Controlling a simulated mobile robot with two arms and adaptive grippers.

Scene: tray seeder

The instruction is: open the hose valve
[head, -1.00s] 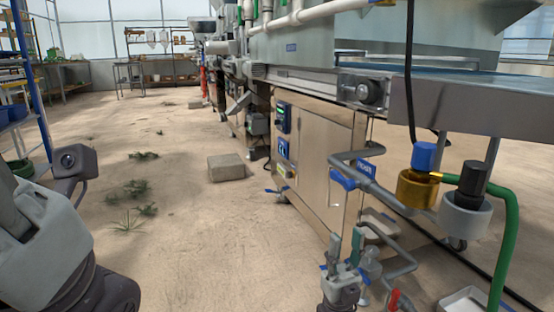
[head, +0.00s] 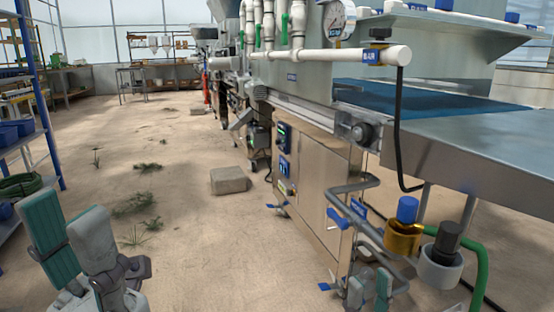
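A grey pipe (head: 352,185) at the machine's front right carries a blue lever handle (head: 337,218) and a blue label (head: 358,207) too small to read. A green hose (head: 481,262) curves down at the right beside a brass fitting with a blue cap (head: 403,238) and a grey fitting with a black cap (head: 441,262). I cannot tell which part is the hose valve. My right gripper (head: 375,276) is open and empty at the bottom, in front of the lower pipe and below the blue lever, apart from it. My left gripper (head: 67,220) is open and empty at lower left, far from the pipes.
The metal machine cabinet (head: 315,180) stands in the middle, with a conveyor table (head: 470,140) at right. A black cable hangs by it. A concrete block (head: 229,180) lies on the floor. Blue shelving (head: 40,100) is at far left. The floor between is mostly clear.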

